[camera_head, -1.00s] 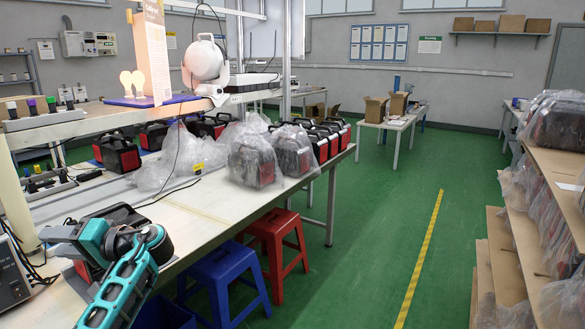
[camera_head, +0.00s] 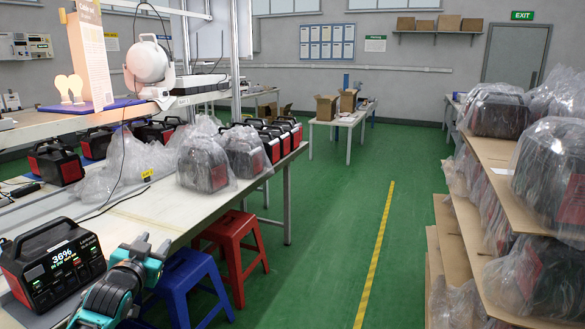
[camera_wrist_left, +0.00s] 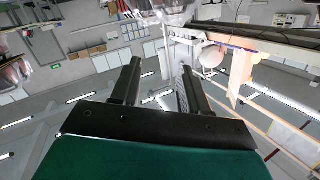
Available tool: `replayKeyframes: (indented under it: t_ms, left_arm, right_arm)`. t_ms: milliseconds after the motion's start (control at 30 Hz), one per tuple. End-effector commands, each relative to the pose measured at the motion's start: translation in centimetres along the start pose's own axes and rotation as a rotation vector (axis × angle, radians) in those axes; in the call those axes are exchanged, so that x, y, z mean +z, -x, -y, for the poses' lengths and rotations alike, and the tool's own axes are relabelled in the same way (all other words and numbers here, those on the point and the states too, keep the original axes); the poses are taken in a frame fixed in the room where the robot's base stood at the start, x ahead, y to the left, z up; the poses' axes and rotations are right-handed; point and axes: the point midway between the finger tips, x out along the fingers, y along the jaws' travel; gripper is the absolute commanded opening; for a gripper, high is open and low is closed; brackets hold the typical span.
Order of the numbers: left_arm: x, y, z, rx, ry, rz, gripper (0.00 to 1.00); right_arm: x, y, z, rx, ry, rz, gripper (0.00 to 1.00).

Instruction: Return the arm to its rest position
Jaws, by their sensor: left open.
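My left arm (camera_head: 118,290), teal and dark grey, stands at the bottom left of the head view, in front of the workbench's near edge. In the left wrist view, the two dark fingers of my left gripper (camera_wrist_left: 160,68) stand apart with nothing between them. That view is tilted far over and shows walls, ceiling lights and part of the bench shelf beyond the fingers. My right arm and gripper are not in view.
A black and red power station (camera_head: 55,262) reading 36% sits on the workbench (camera_head: 150,212), close to my left arm. Blue (camera_head: 187,275) and red (camera_head: 228,232) stools stand by the bench. Shelves (camera_head: 490,175) with bagged units are at right. The green aisle (camera_head: 335,230) between is clear.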

Motion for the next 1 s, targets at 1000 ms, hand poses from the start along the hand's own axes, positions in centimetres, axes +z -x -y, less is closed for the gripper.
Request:
replayKeyframes:
  t_ms: [1000]
  left_arm:
    - [20.2,32.2,-20.1,0.324,0.217,0.45,0.45]
  right_arm:
    - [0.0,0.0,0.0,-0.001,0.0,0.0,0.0]
